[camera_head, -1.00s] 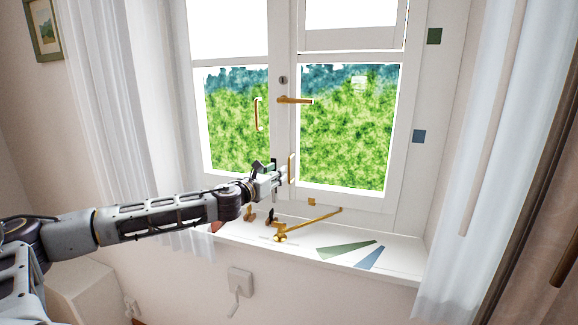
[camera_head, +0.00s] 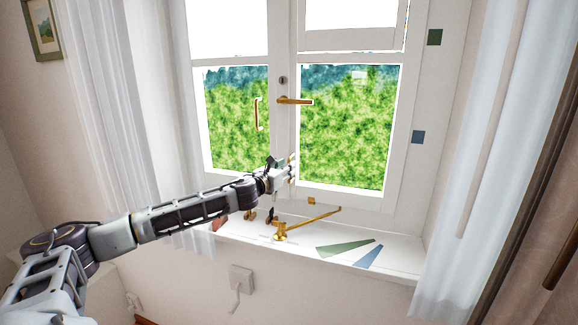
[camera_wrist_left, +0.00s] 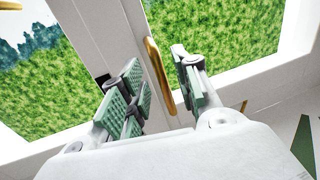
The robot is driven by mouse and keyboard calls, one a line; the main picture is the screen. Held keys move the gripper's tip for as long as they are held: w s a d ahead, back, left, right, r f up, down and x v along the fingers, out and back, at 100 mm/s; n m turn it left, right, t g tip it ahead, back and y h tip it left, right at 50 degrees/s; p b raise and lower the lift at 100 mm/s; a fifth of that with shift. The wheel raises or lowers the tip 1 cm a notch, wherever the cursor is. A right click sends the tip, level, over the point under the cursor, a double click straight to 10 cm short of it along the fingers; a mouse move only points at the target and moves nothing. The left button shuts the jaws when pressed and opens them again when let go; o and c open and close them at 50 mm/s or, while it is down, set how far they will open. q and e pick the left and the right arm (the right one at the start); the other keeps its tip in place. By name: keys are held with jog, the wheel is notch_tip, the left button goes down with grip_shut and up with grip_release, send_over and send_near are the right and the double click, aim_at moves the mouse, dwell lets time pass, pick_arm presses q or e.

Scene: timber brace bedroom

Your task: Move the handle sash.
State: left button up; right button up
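The window's right sash (camera_head: 347,191) has a white frame and looks shut. A vertical brass pull handle (camera_wrist_left: 160,76) is on the frame at its left side. In the head view my left gripper (camera_head: 284,168) is at this handle and hides most of it. In the left wrist view the open gripper (camera_wrist_left: 157,60) has one green-padded finger on each side of the handle, with gaps showing; I cannot tell whether either pad touches it. A brass lever handle (camera_head: 294,100) is higher up, and another brass pull (camera_head: 257,114) is on the left sash. My right gripper is not in view.
On the white sill (camera_head: 300,243) below lie a brass stay bar (camera_head: 308,225) and green (camera_head: 344,249) and blue (camera_head: 369,257) wedge markings. Sheer curtains hang at the left (camera_head: 115,110) and right (camera_head: 465,140). A wall box (camera_head: 241,279) sits under the sill.

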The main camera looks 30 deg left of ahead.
pick_arm(q)
jog(key=shift+w, duration=1.3)
jog(key=shift+c, duration=0.4)
grip_shut()
